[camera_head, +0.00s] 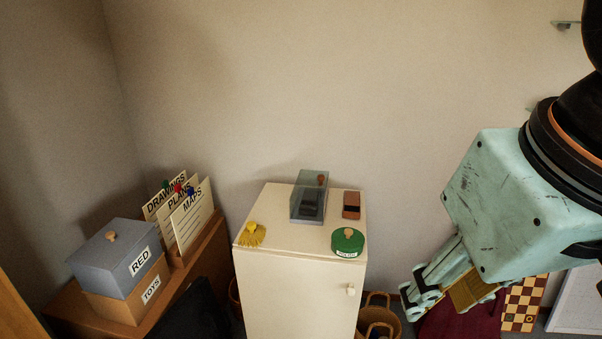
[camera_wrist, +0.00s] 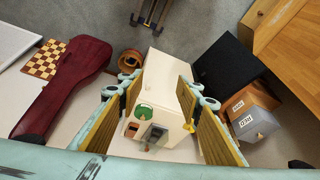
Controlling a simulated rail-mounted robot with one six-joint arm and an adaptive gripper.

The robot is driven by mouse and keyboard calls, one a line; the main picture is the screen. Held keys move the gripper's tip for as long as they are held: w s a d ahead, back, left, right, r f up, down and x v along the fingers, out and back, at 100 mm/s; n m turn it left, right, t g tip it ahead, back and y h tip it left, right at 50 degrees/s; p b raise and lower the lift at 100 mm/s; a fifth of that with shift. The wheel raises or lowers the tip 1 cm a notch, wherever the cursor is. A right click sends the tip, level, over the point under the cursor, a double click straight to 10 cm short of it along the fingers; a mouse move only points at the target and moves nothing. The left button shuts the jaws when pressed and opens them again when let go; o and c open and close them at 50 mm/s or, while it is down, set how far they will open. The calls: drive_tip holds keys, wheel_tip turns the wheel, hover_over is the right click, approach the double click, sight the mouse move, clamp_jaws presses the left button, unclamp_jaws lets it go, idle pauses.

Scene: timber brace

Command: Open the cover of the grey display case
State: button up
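The grey display case (camera_head: 308,213) stands on top of a cream cabinet near the wall, with a clear, tinted box-shaped cover (camera_head: 312,184) over it. The cover looks shut. A dark shape shows inside, and a small reddish-brown piece shows near the far upper end; I cannot tell if it is inside or behind. The case also shows small in the wrist view (camera_wrist: 155,133). My gripper (camera_head: 436,288) is off to the right of the cabinet, apart from the case. In the wrist view its two wood-coloured finger pads (camera_wrist: 160,90) are wide apart with nothing held.
On the cream cabinet (camera_head: 290,265), a yellow brush (camera_head: 251,235), a green round tin (camera_head: 348,241) and a brown-and-black block (camera_head: 352,205) stand close around the case. Left are a grey lidded box (camera_head: 108,262) and card files (camera_head: 183,215). Baskets (camera_head: 378,318) stand low at right.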

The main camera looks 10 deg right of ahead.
drive_tip(key=w+f+t+p, duration=0.1)
drive_tip(key=w+f+t, duration=0.2)
drive_tip(key=w, duration=1.9)
drive_tip(key=w+f+t+p, duration=0.1)
drive_tip(key=w+f+t, duration=0.15)
drive_tip(key=w, duration=2.05)
drive_tip(key=w+f+t, duration=0.2)
drive_tip(key=w+f, duration=0.2)
drive_tip(key=w, duration=0.3)
drive_tip(key=w+f+t, duration=0.2)
drive_tip(key=w+f, duration=0.1)
drive_tip(key=w, duration=0.4)
drive_tip(key=t+p, duration=0.1)
drive_tip(key=t, duration=0.3)
approach(322, 180)
drive_tip(key=s+r, duration=0.2)
drive_tip(key=shift+s+a+f+t+h, duration=0.1)
drive_tip(key=shift+f+t+h, duration=0.05)
drive_tip(key=shift+f, duration=0.45)
drive_tip(key=shift+a+f+t+h, duration=0.1)
drive_tip(key=shift+f+h, duration=0.05)
drive_tip(key=shift+f, duration=0.4)
drive_tip(key=shift+w+d+b, duration=0.2)
drive_tip(key=shift+w+b, duration=0.3)
drive_tip(key=shift+w, duration=6.4)
